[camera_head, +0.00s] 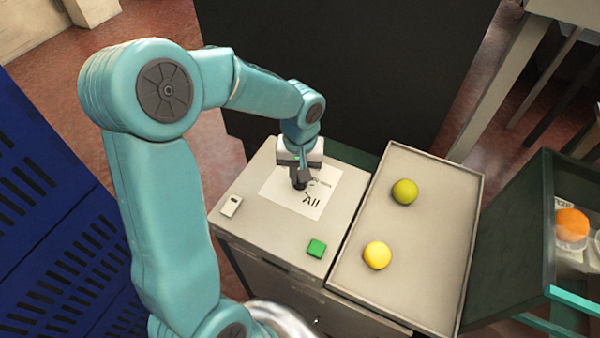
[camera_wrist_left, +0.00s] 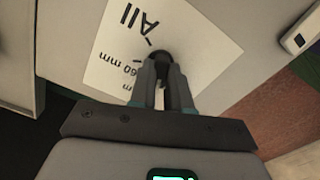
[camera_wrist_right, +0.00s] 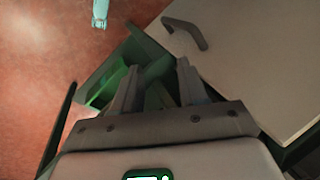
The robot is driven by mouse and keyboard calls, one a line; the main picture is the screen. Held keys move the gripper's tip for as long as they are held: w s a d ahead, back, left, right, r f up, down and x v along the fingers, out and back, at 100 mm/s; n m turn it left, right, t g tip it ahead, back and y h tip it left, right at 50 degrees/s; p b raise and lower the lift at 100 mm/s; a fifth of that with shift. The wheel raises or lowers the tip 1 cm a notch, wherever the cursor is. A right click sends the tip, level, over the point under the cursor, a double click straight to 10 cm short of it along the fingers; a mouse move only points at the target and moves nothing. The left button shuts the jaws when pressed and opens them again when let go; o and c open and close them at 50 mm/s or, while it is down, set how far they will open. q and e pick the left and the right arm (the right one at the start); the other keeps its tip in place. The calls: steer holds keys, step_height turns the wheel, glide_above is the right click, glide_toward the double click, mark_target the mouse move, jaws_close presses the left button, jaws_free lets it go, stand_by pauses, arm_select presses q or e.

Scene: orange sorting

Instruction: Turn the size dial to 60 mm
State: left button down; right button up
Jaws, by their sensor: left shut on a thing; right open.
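The size dial is a small dark knob (camera_wrist_left: 160,56) on a white label card (camera_wrist_left: 103,72) printed with "All", "60 mm" and another mark ending in "mm". In the head view the card (camera_head: 280,196) lies on the grey cabinet top. My left gripper (camera_head: 299,184) points down over the card and is shut on the knob; it also shows in the left wrist view (camera_wrist_left: 165,68). The fingers cover much of the knob, so I cannot tell which mark it points to. My right gripper (camera_wrist_right: 160,68) is open and empty, away from the dial.
A green button (camera_head: 317,248) and a small white switch (camera_head: 231,206) sit on the cabinet top. A shallow tray (camera_head: 345,285) holds a green-yellow fruit (camera_head: 404,191) and a yellow one (camera_head: 377,255). An orange (camera_head: 572,223) is at the right. A handle (camera_wrist_right: 187,30) shows near my right gripper.

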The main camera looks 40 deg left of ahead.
arm_select(q)
steer(key=m, duration=0.3)
steer(key=shift+b, duration=0.4)
steer(key=m, duration=0.9)
steer(key=shift+r+b, duration=0.1)
steer(key=shift+b, duration=0.2)
steer(key=shift+w+m, duration=0.1)
steer(key=shift+m, duration=2)
steer(key=c, duration=1.1)
jaws_free()
